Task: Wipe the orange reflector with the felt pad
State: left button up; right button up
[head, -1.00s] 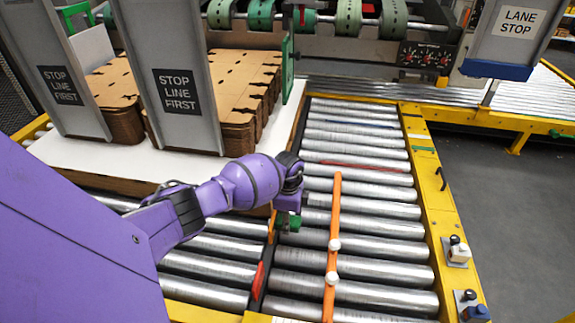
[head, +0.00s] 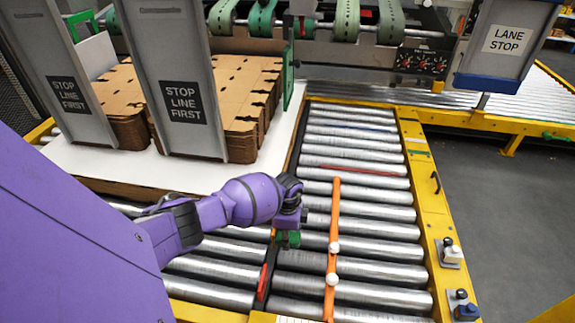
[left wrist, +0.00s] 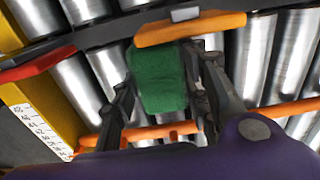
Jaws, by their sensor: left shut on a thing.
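My left gripper (head: 288,232) is shut on the green felt pad (head: 293,240), low over the dark rail between the two roller beds. In the left wrist view the pad (left wrist: 158,80) sits between the fingers of the gripper (left wrist: 160,85). The orange reflector (left wrist: 190,28) is a flat bar on the dark rail, right at the pad's far end. I cannot tell for sure whether pad and reflector touch. In the head view my gripper mostly hides the reflector. My right gripper is not in view.
A red reflector (head: 262,282) is on the same rail, nearer me. A long orange bar (head: 334,210) with white knobs lies across the right rollers. Cardboard stacks (head: 240,90) and grey stop panels (head: 183,95) stand on a white board (head: 100,160) at left.

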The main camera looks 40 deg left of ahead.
pick_arm(q)
jog(key=shift+w+a+f+b, duration=0.2)
jog(key=shift+w+a+b, duration=0.7)
jog(key=shift+w, duration=0.25)
jog(key=shift+w+a+r+b, duration=0.1)
jog(key=shift+w+a+b, duration=0.1)
jog(key=shift+w+b, duration=0.15)
jog(key=w+b, duration=0.1)
jog(key=w+a+b, duration=0.1)
jog(key=w, duration=0.1)
jog(key=shift+a, duration=0.3)
jog(key=shift+s+d+r, duration=0.1)
jog(key=shift+s+d+r+p, duration=0.15)
jog(key=shift+s+d+p, duration=0.3)
jog(key=shift+s+p, duration=0.4)
jog(key=shift+s+d+p, duration=0.35)
jog(key=shift+s+p, duration=0.05)
jog(key=shift+p, duration=0.4)
jog(key=shift+s+d+p, duration=0.2)
jog(key=shift+s+p, duration=0.15)
jog(key=s+p, duration=0.1)
jog(key=s+d+p, duration=0.1)
jog(key=shift+p, duration=0.3)
jog(key=shift+s+d+p, duration=0.2)
jog(key=shift+s+p, duration=0.1)
jog(key=shift+s+f, duration=0.15)
jog(key=shift+f, duration=0.05)
